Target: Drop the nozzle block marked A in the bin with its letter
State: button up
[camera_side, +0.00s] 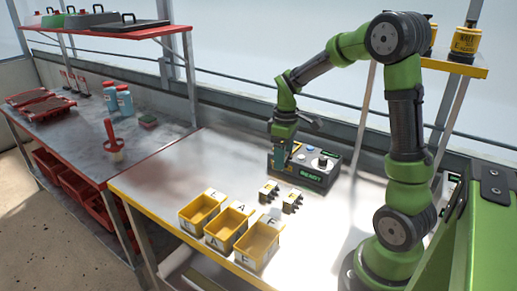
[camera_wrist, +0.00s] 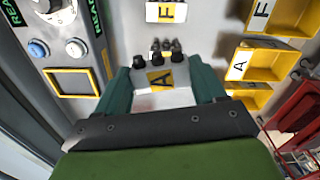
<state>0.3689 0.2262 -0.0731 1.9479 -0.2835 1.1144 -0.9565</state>
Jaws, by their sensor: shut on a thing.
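The nozzle block marked A (camera_wrist: 178,96) is held between the two teal fingers of my gripper (camera_wrist: 162,74) in the wrist view. It is pale, with a yellow A label and black nozzles. In the side view my gripper (camera_side: 281,166) is beside the left part of the control box, and the held block is hard to make out there. The bin marked A (camera_side: 224,246) is the middle of three yellow bins at the table's front edge, left of and nearer than my gripper. Its A label also shows in the wrist view (camera_wrist: 239,65).
Bins L (camera_side: 186,226) and F (camera_side: 246,265) flank bin A. Two other nozzle blocks (camera_side: 268,190) (camera_side: 292,203) stand between my gripper and the bins. The control box (camera_side: 318,176) shows READY in green. A red-edged bench (camera_side: 80,150) stands left.

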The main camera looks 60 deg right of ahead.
jog(key=w+a+r, duration=0.2)
jog(key=a, duration=0.8)
jog(key=w+a+r, duration=0.2)
jog(key=a, duration=0.8)
notch_tip(320, 180, down, 6)
jog(key=m, duration=0.2)
jog(key=shift+s+f+m, duration=0.15)
jog(key=shift+s+m, duration=0.1)
jog(key=shift+m, duration=0.05)
jog(key=shift+d, duration=0.1)
jog(key=o, duration=1.3)
notch_tip(320, 180, up, 17)
